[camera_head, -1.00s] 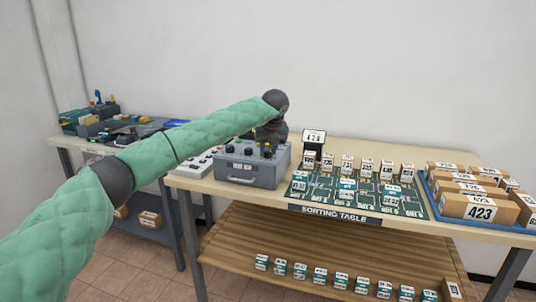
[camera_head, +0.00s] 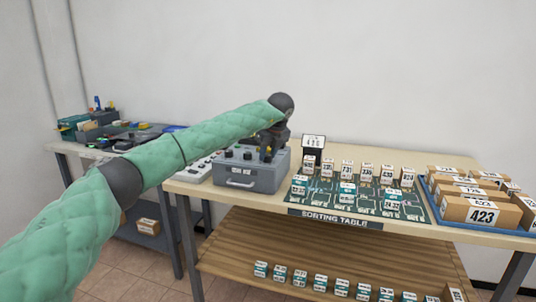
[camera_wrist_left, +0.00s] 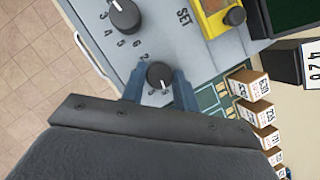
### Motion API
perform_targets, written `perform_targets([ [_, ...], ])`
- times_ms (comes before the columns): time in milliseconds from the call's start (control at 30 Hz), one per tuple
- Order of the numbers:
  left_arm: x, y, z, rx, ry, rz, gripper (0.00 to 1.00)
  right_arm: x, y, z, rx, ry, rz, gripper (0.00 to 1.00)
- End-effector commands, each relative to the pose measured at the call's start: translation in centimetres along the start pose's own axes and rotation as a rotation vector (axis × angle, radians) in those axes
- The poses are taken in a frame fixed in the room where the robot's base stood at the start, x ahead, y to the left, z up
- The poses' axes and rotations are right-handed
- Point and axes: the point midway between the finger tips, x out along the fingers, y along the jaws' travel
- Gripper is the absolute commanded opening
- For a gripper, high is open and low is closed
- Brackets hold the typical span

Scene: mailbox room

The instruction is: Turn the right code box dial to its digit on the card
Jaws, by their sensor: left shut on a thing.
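The grey code box (camera_head: 247,180) stands on the left part of the sorting table, its dials on top. My left gripper (camera_head: 267,157) reaches down over the right side of its top. In the left wrist view the fingers (camera_wrist_left: 158,88) are shut on the right dial (camera_wrist_left: 158,73), a dark round knob with a pale mark. Part of its number ring is hidden by the fingers. A neighbouring dial (camera_wrist_left: 124,16) shows beside it, with printed digits around. The card (camera_head: 313,141) stands behind the box; its number starts 42, the last digit is unclear. My right gripper is out of view.
A yellow part with a black knob (camera_wrist_left: 224,17) sits on the box near the word SET. Small numbered boxes stand on the green mat (camera_head: 413,212) to the right. A blue tray (camera_head: 432,205) holds larger parcels at the far right.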

Motion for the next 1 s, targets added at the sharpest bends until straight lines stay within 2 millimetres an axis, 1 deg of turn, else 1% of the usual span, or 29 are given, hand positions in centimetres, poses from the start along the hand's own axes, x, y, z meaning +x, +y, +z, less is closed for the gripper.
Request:
perform_targets([
  [33, -0.1, 0.0, 0.1, -0.001, -0.001, -0.001, 0.07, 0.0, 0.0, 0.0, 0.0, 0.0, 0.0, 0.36],
  [67, 0.0, 0.0, 0.0, 0.0, -0.001, -0.001, 0.36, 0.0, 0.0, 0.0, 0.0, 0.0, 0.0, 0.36],
  [133, 0.0, 0.0, 0.0, 0.0, 0.0, -0.001, 0.5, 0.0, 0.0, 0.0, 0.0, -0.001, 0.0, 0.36],
  [167, 0.0, 0.0, 0.0, 0.0, 0.0, -0.001, 0.51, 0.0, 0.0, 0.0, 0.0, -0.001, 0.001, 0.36],
  [433, 0.0, 0.0, 0.0, 0.0, 0.0, 0.0, 0.51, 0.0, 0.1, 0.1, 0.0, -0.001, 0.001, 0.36],
  [567, -0.5, 0.0, 0.0, 0.001, -0.001, -0.001, 0.51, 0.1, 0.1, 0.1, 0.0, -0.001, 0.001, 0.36],
  [667, -1.3, 0.0, 0.0, 0.001, -0.001, -0.001, 0.51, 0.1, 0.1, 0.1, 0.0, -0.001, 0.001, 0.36],
  [767, -2.5, 0.0, 0.0, 0.001, -0.001, -0.001, 0.51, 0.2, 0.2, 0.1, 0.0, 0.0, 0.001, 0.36],
  [1000, -6.3, -0.1, 0.0, 0.001, -0.001, -0.002, 0.51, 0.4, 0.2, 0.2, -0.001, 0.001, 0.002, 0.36],
])
